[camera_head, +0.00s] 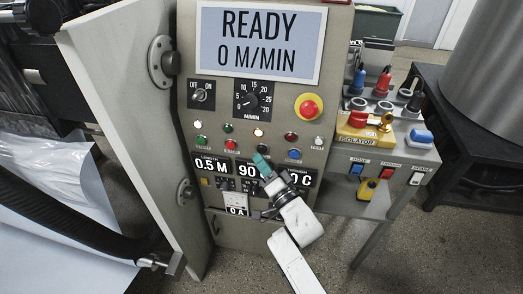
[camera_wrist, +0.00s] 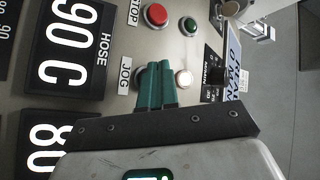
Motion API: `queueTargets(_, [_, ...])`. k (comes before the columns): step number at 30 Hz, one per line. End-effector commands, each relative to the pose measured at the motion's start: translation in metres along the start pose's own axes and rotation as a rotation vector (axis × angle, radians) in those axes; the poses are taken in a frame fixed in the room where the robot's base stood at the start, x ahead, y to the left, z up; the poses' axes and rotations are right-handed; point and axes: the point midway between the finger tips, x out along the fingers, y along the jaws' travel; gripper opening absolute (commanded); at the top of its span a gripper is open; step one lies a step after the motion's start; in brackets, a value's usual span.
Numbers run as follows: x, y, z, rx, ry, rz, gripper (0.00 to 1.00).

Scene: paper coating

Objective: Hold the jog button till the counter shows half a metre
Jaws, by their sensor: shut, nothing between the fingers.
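The length counter (camera_head: 210,166) on the grey control panel reads 0.5 M. The big display (camera_head: 259,40) above reads READY, 0 M/MIN. The jog button (camera_head: 263,148) sits in the lower button row, just above my teal fingertips. In the wrist view the jog button (camera_wrist: 138,74) is mostly hidden behind the fingers, beside its JOG label. My gripper (camera_head: 259,158) is shut and empty, its tips (camera_wrist: 155,68) at the jog button. I cannot tell whether they touch or press it.
A red stop button (camera_head: 231,145) is left of the jog button, a blue button (camera_head: 294,154) right of it. A lit white lamp (camera_head: 258,132) is above. A red emergency stop (camera_head: 309,108) is higher right. A grey door (camera_head: 120,90) stands open at left.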

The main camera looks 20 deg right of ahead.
Motion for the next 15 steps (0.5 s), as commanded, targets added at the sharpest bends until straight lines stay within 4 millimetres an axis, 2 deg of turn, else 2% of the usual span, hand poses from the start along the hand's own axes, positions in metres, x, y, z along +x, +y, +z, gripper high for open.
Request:
queueTargets(5, [-0.003, -0.002, 0.003, 0.002, -0.001, -0.001, 0.0])
queueTargets(15, [-0.025, -0.016, 0.019, 0.001, 0.001, -0.001, 0.0])
